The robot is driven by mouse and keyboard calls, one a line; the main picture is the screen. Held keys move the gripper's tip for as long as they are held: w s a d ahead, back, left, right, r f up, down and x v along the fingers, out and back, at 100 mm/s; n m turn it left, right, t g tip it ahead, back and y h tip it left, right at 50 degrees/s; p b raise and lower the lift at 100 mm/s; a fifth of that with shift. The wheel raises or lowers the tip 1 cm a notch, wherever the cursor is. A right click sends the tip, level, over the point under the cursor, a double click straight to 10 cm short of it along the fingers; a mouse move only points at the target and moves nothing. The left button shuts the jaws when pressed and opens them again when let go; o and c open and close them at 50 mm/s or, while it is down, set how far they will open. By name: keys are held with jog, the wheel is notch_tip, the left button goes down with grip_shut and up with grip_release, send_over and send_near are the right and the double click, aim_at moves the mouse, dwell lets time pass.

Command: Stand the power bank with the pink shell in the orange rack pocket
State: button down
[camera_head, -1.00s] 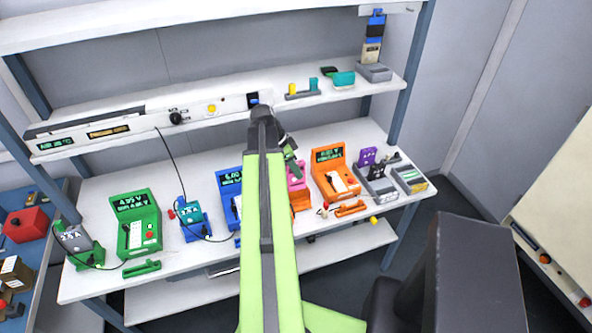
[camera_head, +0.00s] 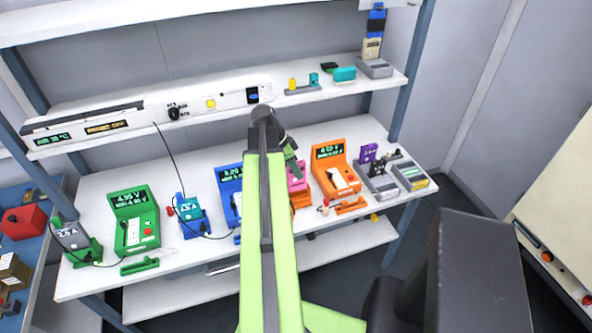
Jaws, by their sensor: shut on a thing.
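The power bank with the pink shell (camera_head: 297,180) is upright in the middle of the bench, partly hidden behind my arm. My gripper (camera_head: 293,166) is at its top and shut on it; the fingertips are small and dark here. The orange rack pocket (camera_head: 301,199) shows directly under the pink shell, with its left part hidden by my arm. The pink shell's lower end meets the orange rack in the picture; I cannot tell how deep it sits.
An orange tester (camera_head: 335,165) stands close on the right, with a small orange holder (camera_head: 351,205) before it. A blue tester (camera_head: 229,180) is on the left, partly behind my arm. A green tester (camera_head: 133,215) stands further left. A shelf (camera_head: 220,108) runs above the bench.

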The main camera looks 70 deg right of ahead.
aim_at(302, 188)
jog(key=shift+s+a+f+b, duration=0.1)
jog(key=shift+a+f+b, duration=0.05)
jog(key=shift+f+b, duration=0.95)
jog(key=shift+s+a+f+b, duration=0.1)
jog(key=shift+f+b, duration=0.85)
jog(key=shift+f, duration=0.1)
jog(key=c, duration=1.2)
grip_release()
jog(key=shift+w, duration=0.1)
jog(key=shift+r, duration=0.15)
jog(key=p+v, duration=1.6)
jog(key=v, duration=0.1)
jog(key=shift+r, duration=0.15)
